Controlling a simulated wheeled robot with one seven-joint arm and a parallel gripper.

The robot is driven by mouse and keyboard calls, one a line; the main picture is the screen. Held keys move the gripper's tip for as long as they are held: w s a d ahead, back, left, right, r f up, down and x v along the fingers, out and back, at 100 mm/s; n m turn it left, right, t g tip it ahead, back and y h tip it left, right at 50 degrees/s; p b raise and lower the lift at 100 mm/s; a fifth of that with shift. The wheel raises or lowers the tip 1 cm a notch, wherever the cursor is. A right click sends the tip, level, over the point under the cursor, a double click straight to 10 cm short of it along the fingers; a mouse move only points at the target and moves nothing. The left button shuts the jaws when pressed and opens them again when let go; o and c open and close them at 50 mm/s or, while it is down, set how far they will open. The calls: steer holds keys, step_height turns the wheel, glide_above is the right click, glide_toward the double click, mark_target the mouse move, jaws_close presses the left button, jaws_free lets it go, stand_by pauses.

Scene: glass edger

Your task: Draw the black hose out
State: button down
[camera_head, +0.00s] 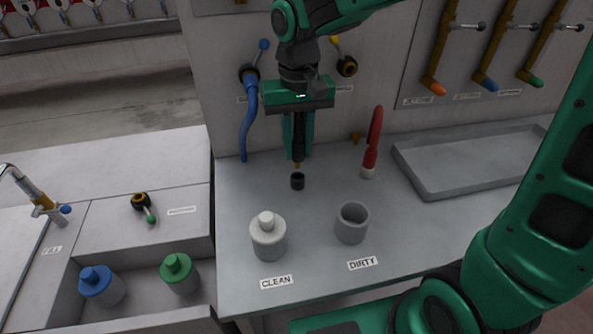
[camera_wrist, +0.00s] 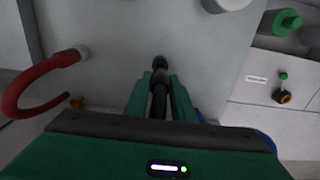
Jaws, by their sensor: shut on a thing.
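The black hose (camera_head: 298,151) is upright between the fingers of my gripper (camera_head: 302,145), which is shut on it. Its lower end shows a small brass-coloured tip just above a short black round holder (camera_head: 297,181) on the grey worktop (camera_head: 325,190). The tip looks clear of the holder's rim, but I cannot tell the exact gap. In the wrist view, the black hose (camera_wrist: 159,98) runs between my two green fingers, with the dark holder (camera_wrist: 160,63) beyond its end. My gripper's body hides the upper part of the hose.
A red hose (camera_head: 374,140) stands to the right and a blue hose (camera_head: 247,125) hangs at the left. A white bottle (camera_head: 268,240) and grey cup (camera_head: 351,224) stand in front, by CLEAN and DIRTY labels. A shallow tray (camera_head: 470,165) lies right.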

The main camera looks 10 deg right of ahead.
steer(key=shift+r, duration=2.05)
